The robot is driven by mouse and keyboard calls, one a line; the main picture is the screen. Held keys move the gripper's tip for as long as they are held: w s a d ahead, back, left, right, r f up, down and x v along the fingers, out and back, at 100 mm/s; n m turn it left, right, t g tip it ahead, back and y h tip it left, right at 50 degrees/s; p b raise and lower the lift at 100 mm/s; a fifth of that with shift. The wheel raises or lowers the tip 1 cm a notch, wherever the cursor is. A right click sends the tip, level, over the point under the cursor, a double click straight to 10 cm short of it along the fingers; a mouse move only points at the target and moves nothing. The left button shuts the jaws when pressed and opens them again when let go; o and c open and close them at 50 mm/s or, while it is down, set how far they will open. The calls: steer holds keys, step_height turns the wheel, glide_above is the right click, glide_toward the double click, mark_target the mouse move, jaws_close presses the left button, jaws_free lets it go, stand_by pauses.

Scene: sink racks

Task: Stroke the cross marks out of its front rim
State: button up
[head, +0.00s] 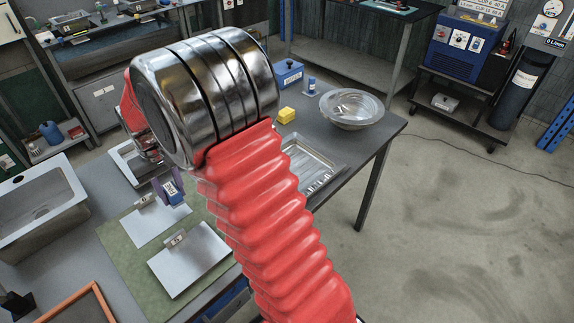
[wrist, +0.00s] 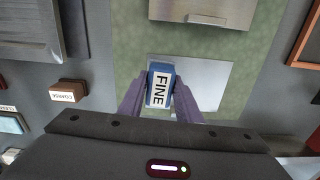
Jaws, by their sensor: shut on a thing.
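My gripper (head: 168,188) has purple fingers. It is shut on a blue block with a white label reading FINE (wrist: 160,88), which also shows in the head view (head: 171,191). The block is over the farther of two grey metal plates (head: 150,226); whether it touches the plate I cannot tell. The nearer plate (head: 192,262) lies bare on a green mat (head: 115,262), with a small tag at its edge. A metal sink basin (head: 40,200) is at the left. No cross marks can be made out on any rim.
A brown block labelled COARSE (wrist: 66,91) lies left in the wrist view. An orange-framed panel (head: 80,305) lies at bottom left.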

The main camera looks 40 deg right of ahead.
steer(key=s+d+r+m, duration=0.5)
steer(key=s+d+m, duration=0.3)
steer(key=s+d, duration=0.3)
steer(key=s+d+r+m, duration=0.5)
steer(key=s+d+m, duration=0.3)
steer(key=s+d, duration=0.3)
steer(key=shift+s+d+r+m, duration=0.2)
steer(key=shift+s+r+m, duration=0.1)
steer(key=shift+s+r, duration=0.1)
steer(key=shift+f, duration=0.1)
step_height(320, 180, down, 5)
steer(key=shift+r, duration=0.1)
steer(key=shift+w, duration=0.1)
